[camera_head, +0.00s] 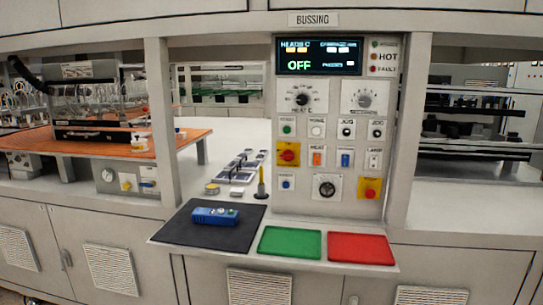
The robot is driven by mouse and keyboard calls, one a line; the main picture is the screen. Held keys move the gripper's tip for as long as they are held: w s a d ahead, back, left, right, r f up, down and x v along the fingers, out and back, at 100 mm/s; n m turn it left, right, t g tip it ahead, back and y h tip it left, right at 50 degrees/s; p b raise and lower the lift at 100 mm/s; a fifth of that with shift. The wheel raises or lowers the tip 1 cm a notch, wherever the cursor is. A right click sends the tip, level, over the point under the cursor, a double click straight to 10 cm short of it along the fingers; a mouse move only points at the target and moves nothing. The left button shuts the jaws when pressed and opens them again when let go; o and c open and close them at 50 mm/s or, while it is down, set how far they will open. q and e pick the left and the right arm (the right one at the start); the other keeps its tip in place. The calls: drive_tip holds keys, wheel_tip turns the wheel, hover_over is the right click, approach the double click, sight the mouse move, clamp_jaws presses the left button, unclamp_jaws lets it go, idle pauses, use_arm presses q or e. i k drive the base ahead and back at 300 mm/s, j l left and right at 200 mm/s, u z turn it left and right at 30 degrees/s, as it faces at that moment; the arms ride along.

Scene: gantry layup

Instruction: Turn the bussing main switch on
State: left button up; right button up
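The bussing station's grey control panel (328,120) stands at the middle right under a sign reading BUSSING (313,19). Its dark display (320,56) shows a green OFF. Two red controls sit on yellow plates: an upper-left one (288,154) and a lower-right one (370,188). A black rotary knob (327,187) sits between them at the bottom. I cannot tell from the small labels which of these is the main switch, nor read their positions. Neither of my grippers is in view.
Below the panel a ledge holds a black mat (180,236) with a blue device (215,216), a green tray (290,243) and a red tray (360,249). A dark upright post with a yellow top (261,183) stands left of the panel. Grey frame posts flank this bay.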

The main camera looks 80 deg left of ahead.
sight(287, 155)
drive_tip(key=u, duration=2.65)
